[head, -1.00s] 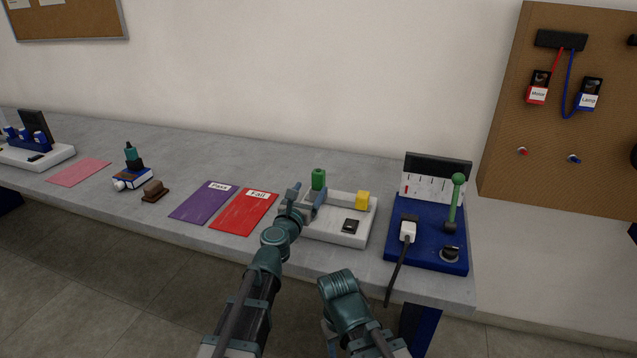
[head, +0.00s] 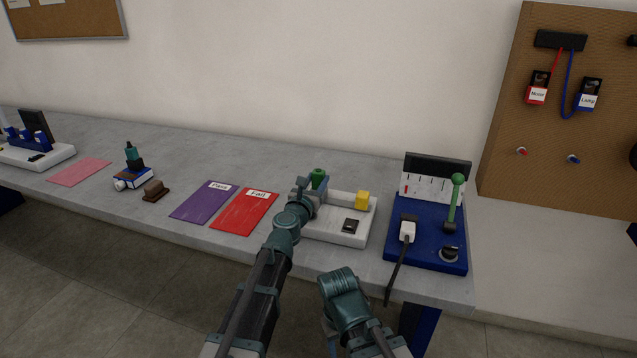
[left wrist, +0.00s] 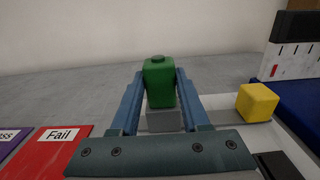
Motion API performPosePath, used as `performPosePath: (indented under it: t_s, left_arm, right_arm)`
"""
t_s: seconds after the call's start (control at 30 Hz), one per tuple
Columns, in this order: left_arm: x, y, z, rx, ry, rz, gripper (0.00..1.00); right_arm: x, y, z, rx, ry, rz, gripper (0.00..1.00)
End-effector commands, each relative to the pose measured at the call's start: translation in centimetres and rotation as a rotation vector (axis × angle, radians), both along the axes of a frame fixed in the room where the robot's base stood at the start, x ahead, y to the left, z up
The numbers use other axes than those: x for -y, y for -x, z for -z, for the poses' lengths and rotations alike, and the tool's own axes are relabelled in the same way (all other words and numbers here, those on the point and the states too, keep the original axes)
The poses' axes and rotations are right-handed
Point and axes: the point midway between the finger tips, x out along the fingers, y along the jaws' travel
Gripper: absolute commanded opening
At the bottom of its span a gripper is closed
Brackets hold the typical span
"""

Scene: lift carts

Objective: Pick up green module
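The green module (head: 318,173) stands upright at the back left of a white board (head: 337,237). In the left wrist view the green module (left wrist: 160,82) sits above a grey block, between my two blue fingers. My left gripper (head: 313,187) reaches over the board, with one finger on each side of the module. The fingers look open, with only narrow gaps beside the module. Contact is hard to judge. In the head view the gripper hides part of the module. My right arm shows low in the head view, but its fingers are not clearly visible.
A yellow block (head: 362,200) and a black switch (head: 350,226) are on the same board. A blue panel (head: 428,255) with a green lever stands to the right. Red Fail (head: 243,214) and purple Pass (head: 202,204) mats lie flat to the left.

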Motion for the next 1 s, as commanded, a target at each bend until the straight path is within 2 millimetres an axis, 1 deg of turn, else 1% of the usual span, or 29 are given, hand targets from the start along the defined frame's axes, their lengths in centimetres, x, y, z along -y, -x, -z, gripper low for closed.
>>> performPosePath:
  t_s: [0.03,0.17,0.2,0.23,0.53,0.67,0.87,1.0]
  left_arm:
    - [0.0,0.0,0.0,0.0,0.0,0.0,0.35]
    - [0.0,0.0,0.0,0.0,0.0,0.0,0.12]
    - [0.0,0.0,0.0,0.0,0.0,0.0,0.04]
    - [0.0,0.0,0.0,0.0,0.0,0.0,0.0]
    - [0.0,0.0,0.0,0.0,0.0,0.0,0.0]
    - [-0.1,0.0,-0.4,0.0,0.0,0.0,0.0]
    - [-0.4,-0.1,-1.8,0.0,0.0,0.001,0.0]
    - [-0.9,-0.2,-3.4,0.0,0.0,0.001,0.0]
  right_arm:
    - [0.0,0.0,0.0,0.0,0.0,0.0,0.56]
    - [0.0,0.0,0.0,0.0,0.0,0.0,0.56]
    - [0.0,0.0,0.0,0.0,0.0,0.0,0.56]
    - [0.0,0.0,0.0,0.0,0.0,0.0,0.56]
    - [0.0,0.0,0.0,0.0,0.0,0.0,0.56]
    - [0.0,0.0,-0.4,0.0,0.0,0.0,0.56]
    - [0.0,0.0,-1.8,0.0,0.0,0.0,0.56]
    - [0.0,0.0,-3.4,0.0,0.0,0.0,0.56]
